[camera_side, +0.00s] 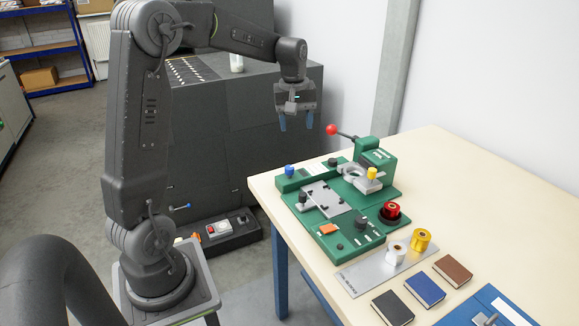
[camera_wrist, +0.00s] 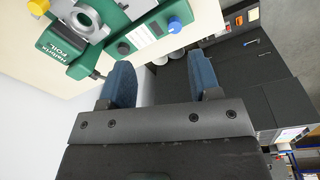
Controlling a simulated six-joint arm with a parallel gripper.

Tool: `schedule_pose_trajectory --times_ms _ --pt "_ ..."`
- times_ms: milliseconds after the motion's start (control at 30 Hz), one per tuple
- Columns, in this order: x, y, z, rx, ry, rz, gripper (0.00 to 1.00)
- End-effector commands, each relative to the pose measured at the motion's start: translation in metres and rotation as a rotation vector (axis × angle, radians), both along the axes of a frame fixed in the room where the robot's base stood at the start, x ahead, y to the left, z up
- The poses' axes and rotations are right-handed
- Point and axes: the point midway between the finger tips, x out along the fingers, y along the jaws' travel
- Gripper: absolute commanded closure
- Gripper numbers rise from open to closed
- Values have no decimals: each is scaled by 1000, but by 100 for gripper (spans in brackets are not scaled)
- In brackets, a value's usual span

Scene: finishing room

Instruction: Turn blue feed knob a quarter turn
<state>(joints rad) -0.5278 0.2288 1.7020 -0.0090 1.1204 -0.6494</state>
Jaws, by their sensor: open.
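The blue feed knob (camera_side: 289,171) sits on the back left corner of a green machine (camera_side: 375,237) on the table. In the wrist view the blue knob (camera_wrist: 174,25) is near the top, on the green body (camera_wrist: 150,36), beyond my fingers. My gripper (camera_side: 296,123) hangs in the air, fingers down, above and behind the machine near the table's back left corner. It is open and empty, and its two blue fingers also show in the wrist view (camera_wrist: 161,85). It is apart from the knob and touches nothing.
A lever with a red ball (camera_side: 332,130) rises at the machine's back. A yellow knob (camera_side: 372,173), black knobs, a red roll (camera_side: 391,210), gold (camera_side: 421,238) and silver (camera_side: 396,253) rolls and several small books stand nearby. A dark cabinet (camera_side: 225,140) is behind my gripper.

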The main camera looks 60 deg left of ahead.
Motion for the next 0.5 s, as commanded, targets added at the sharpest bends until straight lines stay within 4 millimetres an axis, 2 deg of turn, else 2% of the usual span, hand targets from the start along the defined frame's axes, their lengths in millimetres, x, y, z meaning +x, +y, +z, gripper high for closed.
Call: schedule_pose_trajectory --times_ms 33,100,200,367,500 --pt "5 20 -12 -16 21 69 43" --pt "9 39 -23 -33 40 139 43" --pt "12 56 -33 -46 56 205 43" --pt "13 64 -42 -53 65 237 43" --pt "13 63 -59 -54 68 236 43"
